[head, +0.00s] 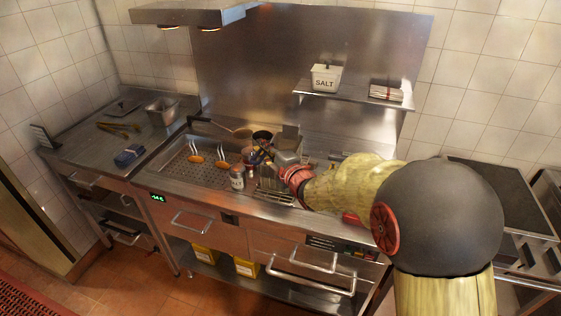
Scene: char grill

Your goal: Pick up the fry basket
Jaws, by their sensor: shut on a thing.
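The fry basket (272,184) is a small wire-sided basket in the worktop of the stainless station, at the middle of the head view. My gripper (264,157) is above it, at the end of my arm, which reaches in from the right. The gripper is shut on the basket, apparently at its handle. The fingers and my wrist cover much of the handle and the grip, so the exact contact is too small to make out. The basket looks roughly level. I cannot tell whether it is clear of the worktop.
A shaker jar (237,178) stands close left of the basket. A dark round pot (262,136) and a metal container (289,140) are behind. A shelf with a salt box (325,78) hangs above.

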